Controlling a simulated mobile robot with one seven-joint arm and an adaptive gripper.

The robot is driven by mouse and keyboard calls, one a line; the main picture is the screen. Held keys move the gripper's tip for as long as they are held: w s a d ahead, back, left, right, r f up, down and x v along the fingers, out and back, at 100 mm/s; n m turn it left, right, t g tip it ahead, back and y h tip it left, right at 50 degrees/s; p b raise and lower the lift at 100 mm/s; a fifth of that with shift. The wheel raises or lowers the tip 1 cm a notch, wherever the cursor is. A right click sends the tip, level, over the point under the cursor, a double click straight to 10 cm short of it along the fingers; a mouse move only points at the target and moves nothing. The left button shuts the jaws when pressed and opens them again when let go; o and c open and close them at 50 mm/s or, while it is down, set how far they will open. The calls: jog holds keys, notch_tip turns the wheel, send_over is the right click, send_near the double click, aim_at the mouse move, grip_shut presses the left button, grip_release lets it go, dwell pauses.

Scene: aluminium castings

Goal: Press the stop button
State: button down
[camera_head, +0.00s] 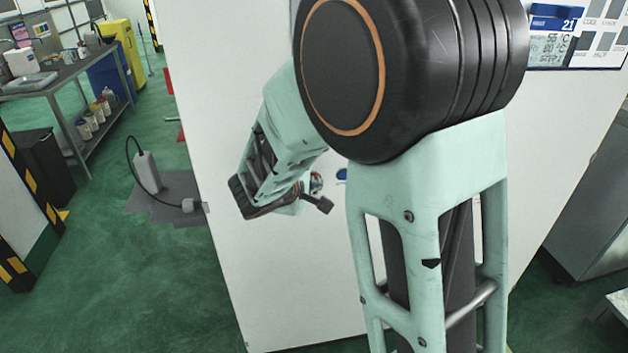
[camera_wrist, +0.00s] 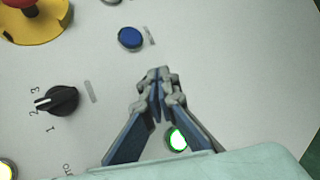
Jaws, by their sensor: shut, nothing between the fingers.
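A red mushroom button on a yellow round base (camera_wrist: 38,22) is cut off at the top left of the wrist view. It may be the stop button, but no label on it can be read. My gripper (camera_wrist: 160,72) is shut and empty in front of the white control panel (camera_wrist: 240,60). Its fingertips appear right of and below the red button, just below a blue button (camera_wrist: 130,38). Whether the tips touch the panel cannot be told. In the head view my arm covers much of the panel, and the red button cannot be made out clearly.
Around the fingers are a black rotary knob (camera_wrist: 57,100) marked 1, 2, 3, a lit green button (camera_wrist: 177,139) partly beside a finger, and a lit yellowish button (camera_wrist: 6,170) at the left edge. A workbench (camera_head: 60,75) stands far left. A display (camera_head: 552,42) is at upper right.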

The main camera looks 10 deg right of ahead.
jog(key=shift+w, duration=0.25)
jog(key=shift+s, duration=0.1)
dwell(0.4)
jog(key=shift+s+b, duration=0.65)
jog(key=shift+s, duration=0.15)
jog(key=s+b, duration=0.2)
jog(key=s, duration=0.3)
jog(key=shift+f, duration=0.1)
dwell(0.5)
